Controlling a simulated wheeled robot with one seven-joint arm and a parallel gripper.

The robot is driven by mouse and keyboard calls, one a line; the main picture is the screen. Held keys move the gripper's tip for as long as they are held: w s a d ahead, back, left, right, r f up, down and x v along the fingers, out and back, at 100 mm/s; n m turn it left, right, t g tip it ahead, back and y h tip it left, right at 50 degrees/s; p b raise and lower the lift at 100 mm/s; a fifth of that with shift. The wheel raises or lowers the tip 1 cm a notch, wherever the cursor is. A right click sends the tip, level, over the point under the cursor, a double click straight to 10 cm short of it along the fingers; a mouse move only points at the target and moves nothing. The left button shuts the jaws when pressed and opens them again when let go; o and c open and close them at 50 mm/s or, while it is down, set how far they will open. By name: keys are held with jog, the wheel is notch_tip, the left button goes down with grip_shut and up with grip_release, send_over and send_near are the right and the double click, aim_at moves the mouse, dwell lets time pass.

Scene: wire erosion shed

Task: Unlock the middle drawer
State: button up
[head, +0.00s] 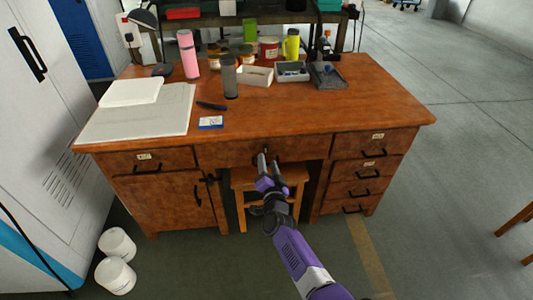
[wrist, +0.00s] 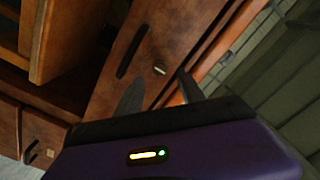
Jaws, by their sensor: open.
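The middle drawer (head: 225,155) is a wide brown wooden front under the desk top, above the knee space. It looks closed. My gripper (head: 268,154) is open and in front of this drawer, its fingers pointing at it and hiding part of its front. In the wrist view, the drawer front (wrist: 165,38) shows a dark long handle (wrist: 133,52) and a small bright metal piece (wrist: 160,70), perhaps the lock or key. This piece lies just beyond the gap between my gripper's fingers (wrist: 158,88). I cannot tell whether they touch anything.
The wooden desk (head: 300,110) holds cups, boxes, a pink bottle (head: 188,53) and papers. A wooden stool (head: 243,183) stands in the knee space. A left cupboard (head: 165,200) and right drawers (head: 362,172) flank it.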

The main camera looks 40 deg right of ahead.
jog(key=shift+p+v, duration=0.35)
jog(key=shift+v, duration=0.95)
jog(key=s+a+r+n+t+y, duration=0.2)
jog(key=s+a+r+n+t, duration=0.15)
jog(key=r, duration=0.45)
jog(key=s+a+r+n+g+y+p, duration=0.1)
jog(key=s+a+r+n, duration=0.3)
jog(key=s, duration=0.9)
jog(key=s+a+r+n+g+y+p, duration=0.1)
jog(key=s+a+r+n+y+p, duration=0.2)
jog(key=s+a, duration=0.6)
jog(key=s+a+r+n+g+y+p, duration=0.1)
jog(key=s+a+r+n+y, duration=0.3)
jog(key=s, duration=1.4)
jog(key=a+r+n+p, duration=0.1)
jog(key=a+r, duration=0.2)
jog(key=shift+s+r+g, duration=0.35)
